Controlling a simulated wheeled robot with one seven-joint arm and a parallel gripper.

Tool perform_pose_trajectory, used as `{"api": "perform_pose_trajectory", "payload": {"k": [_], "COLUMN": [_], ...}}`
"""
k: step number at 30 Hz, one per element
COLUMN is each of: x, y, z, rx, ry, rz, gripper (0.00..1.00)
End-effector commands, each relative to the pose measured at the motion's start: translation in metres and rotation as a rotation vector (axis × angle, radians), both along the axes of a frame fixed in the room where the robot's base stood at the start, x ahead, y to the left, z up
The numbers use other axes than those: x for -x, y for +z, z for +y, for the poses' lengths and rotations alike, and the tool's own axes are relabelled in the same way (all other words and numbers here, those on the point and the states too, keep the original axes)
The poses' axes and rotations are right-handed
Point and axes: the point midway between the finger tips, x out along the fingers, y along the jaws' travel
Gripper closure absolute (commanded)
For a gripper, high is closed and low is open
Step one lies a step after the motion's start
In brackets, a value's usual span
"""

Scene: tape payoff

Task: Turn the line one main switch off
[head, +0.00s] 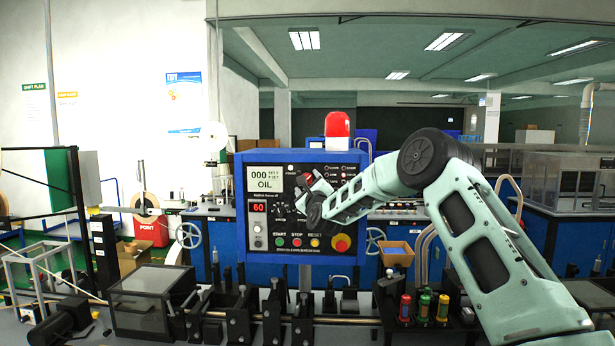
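A blue control box (246,160) with a dark front panel stands in the middle of the head view, a red lamp (337,125) on top. My gripper (303,188) is in front of the panel's upper middle, at the end of my pale green arm coming from the right. Its fingers are small and dark against the panel, so their opening and any contact are unclear. A small dark knob shows just left of it. The line one main switch cannot be clearly made out; my gripper and wrist cover part of the panel.
The panel also carries an OIL display (265,179), a red 60 readout (258,208), a row of buttons, and a red stop button (341,243) on yellow below my wrist. A bench with black fixtures, a grey box (150,283) and coloured bottles (424,307) lies in front.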

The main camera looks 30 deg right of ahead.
Motion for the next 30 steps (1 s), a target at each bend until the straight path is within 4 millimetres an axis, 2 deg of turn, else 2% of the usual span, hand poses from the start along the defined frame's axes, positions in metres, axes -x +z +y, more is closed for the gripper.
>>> {"api": "perform_pose_trajectory", "payload": {"k": [4, 13, 14, 18, 30], "x": [-0.0078, -0.0092, -0.0092, -0.0092, -0.0085], "y": [0.0030, 0.0020, 0.0021, 0.0022, 0.0008], "z": [-0.0031, -0.0034, -0.0035, -0.0033, -0.0033], "rx": [0.000, 0.001, 0.001, 0.001, 0.043], "ry": [-0.001, -0.001, -0.001, 0.000, 0.000], "rz": [0.000, 0.001, 0.001, 0.000, 0.027], "gripper": [0.35, 0.35, 0.40, 0.79, 0.79]}}
